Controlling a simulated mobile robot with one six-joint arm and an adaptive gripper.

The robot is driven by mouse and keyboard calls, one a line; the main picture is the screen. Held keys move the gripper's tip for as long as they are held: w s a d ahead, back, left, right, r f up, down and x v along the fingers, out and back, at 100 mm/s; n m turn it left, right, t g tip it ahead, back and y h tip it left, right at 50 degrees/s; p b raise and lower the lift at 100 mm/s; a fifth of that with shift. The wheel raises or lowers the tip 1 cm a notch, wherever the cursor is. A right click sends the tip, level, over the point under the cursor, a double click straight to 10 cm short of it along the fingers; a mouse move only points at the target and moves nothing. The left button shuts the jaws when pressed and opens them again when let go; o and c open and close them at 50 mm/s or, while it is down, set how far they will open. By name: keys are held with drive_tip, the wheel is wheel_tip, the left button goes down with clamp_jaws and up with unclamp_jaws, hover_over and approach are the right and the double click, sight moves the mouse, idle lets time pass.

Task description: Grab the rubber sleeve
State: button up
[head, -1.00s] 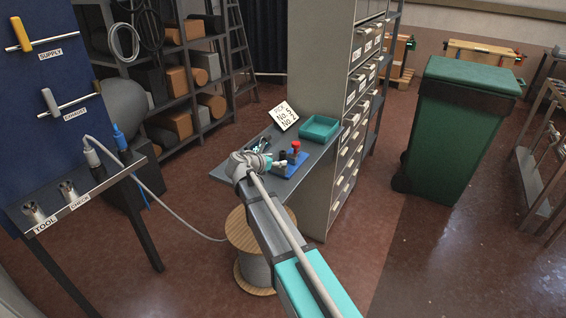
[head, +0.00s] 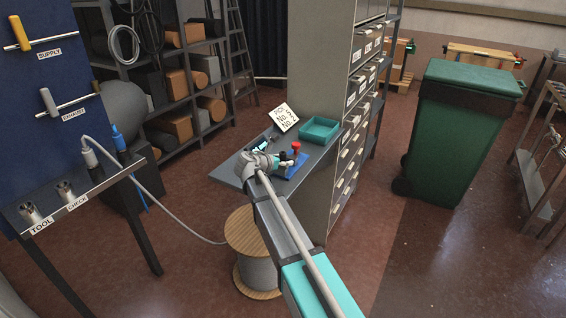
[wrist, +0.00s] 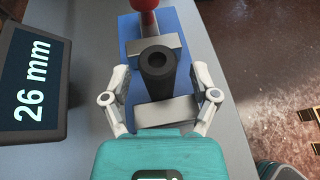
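The rubber sleeve (wrist: 156,70) looks like a black tube with a hole in its end. In the wrist view it stands between two grey blocks on a blue fixture (wrist: 126,32) with a red part (wrist: 144,4) at the top edge. My gripper (wrist: 160,74) is open, with one finger left and one right of the sleeve and gaps on both sides. Its teal body hides the near end of the fixture. In the head view my gripper (head: 272,160) is over the small grey table beside the red-topped part (head: 296,147); the sleeve is too small there to tell surely.
A dark display (wrist: 32,82) reading "26 mm" is left of the fixture. A drawer cabinet (head: 326,62) stands close on the right. A wooden spool (head: 254,246) is below the table.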

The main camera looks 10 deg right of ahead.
sight(282, 153)
clamp_jaws()
drive_tip(key=shift+r, duration=0.1)
idle(0.3)
wheel_tip(282, 153, up, 10)
drive_tip(key=p, duration=1)
idle(0.6)
